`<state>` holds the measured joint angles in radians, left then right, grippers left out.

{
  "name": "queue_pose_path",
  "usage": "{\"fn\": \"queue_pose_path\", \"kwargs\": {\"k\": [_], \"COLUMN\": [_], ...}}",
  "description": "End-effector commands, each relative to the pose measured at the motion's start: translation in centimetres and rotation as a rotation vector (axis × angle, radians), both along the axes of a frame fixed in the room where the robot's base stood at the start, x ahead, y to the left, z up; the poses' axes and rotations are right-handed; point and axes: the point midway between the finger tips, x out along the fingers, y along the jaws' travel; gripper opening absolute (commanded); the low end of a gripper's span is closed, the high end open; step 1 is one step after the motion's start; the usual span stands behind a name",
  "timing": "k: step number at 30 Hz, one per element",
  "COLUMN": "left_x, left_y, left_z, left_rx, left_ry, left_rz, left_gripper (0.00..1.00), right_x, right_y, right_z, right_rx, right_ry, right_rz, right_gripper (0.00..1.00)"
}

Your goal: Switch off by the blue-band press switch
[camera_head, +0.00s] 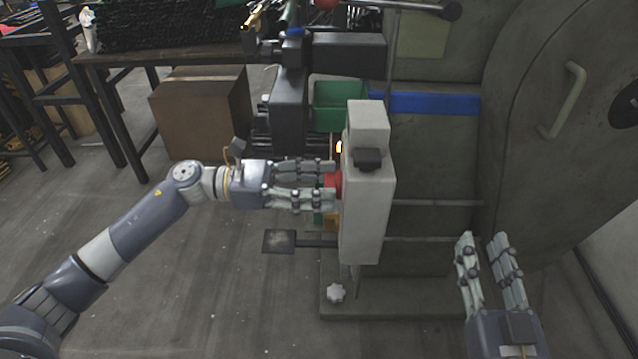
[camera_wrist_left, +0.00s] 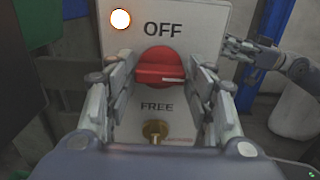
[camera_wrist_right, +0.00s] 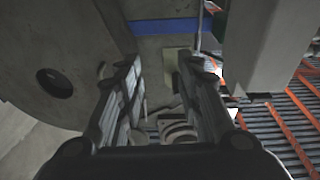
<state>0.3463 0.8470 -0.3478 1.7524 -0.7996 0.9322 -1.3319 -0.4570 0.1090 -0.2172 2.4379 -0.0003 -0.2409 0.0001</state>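The switch is a red rotary knob (camera_wrist_left: 160,68) on a pale control box (camera_head: 366,215). OFF is printed above it and FREE below it. Its grip bar lies roughly level in the left wrist view, with a pale mark toward the right. The knob's edge also shows in the head view (camera_head: 334,184). The press behind carries a blue band (camera_head: 435,103). My left gripper (camera_head: 325,184) is open, its fingers on either side of the knob; contact is not clear. My right gripper (camera_head: 482,240) is open and empty, to the right of the box.
A lit round lamp (camera_wrist_left: 120,19) sits left of the OFF label, and a brass keyed part (camera_wrist_left: 155,130) below FREE. A green bin (camera_head: 338,105) is behind the box. A cardboard box (camera_head: 200,110) stands by the table. Floor at the left is clear.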

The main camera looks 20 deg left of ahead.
Motion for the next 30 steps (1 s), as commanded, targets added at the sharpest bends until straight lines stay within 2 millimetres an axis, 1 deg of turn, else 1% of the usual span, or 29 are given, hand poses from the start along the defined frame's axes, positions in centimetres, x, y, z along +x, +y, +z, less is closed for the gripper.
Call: {"fn": "queue_pose_path", "kwargs": {"k": [1, 2, 3, 11, 14, 20, 23, 26, 30], "left_x": [0.0, 0.0, 0.0, 0.0, 0.0, 0.0, 0.0, 0.0, -0.1], "left_y": [0.0, 0.0, 0.0, 0.0, 0.0, 0.0, 0.0, 0.0, 0.0], "left_z": [0.0, 0.0, 0.0, 0.0, 0.0, 0.1, 0.2, 0.2, 0.2], "left_rx": [0.000, 0.000, 0.000, -0.003, -0.010, -0.037, -0.058, -0.081, -0.112], "left_ry": [0.000, 0.000, 0.000, 0.012, 0.036, 0.136, 0.208, 0.287, 0.397], "left_rz": [0.000, 0.000, 0.000, 0.000, 0.000, 0.000, 0.001, 0.000, 0.000], "left_gripper": [0.29, 0.23, 0.19, 0.19, 0.19, 0.19, 0.19, 0.19, 0.19], "right_x": [0.0, 0.0, 0.0, 0.1, 0.2, 0.0, -0.4, -1.1, -3.0], "right_y": [0.0, 0.0, 0.0, 0.0, -0.1, -0.6, -1.0, -1.5, -2.4], "right_z": [0.0, 0.0, 0.0, -0.2, -0.8, -3.7, -5.8, -8.1, -11.4], "right_rx": [0.000, 0.000, 0.000, -0.003, -0.012, -0.051, -0.078, -0.108, -0.150], "right_ry": [0.000, 0.000, 0.001, 0.011, 0.045, 0.193, 0.298, 0.418, 0.602], "right_rz": [0.000, 0.000, 0.000, 0.000, -0.002, -0.012, -0.019, -0.026, -0.038], "right_gripper": [0.33, 0.33, 0.33, 0.33, 0.33, 0.33, 0.33, 0.33, 0.33]}}
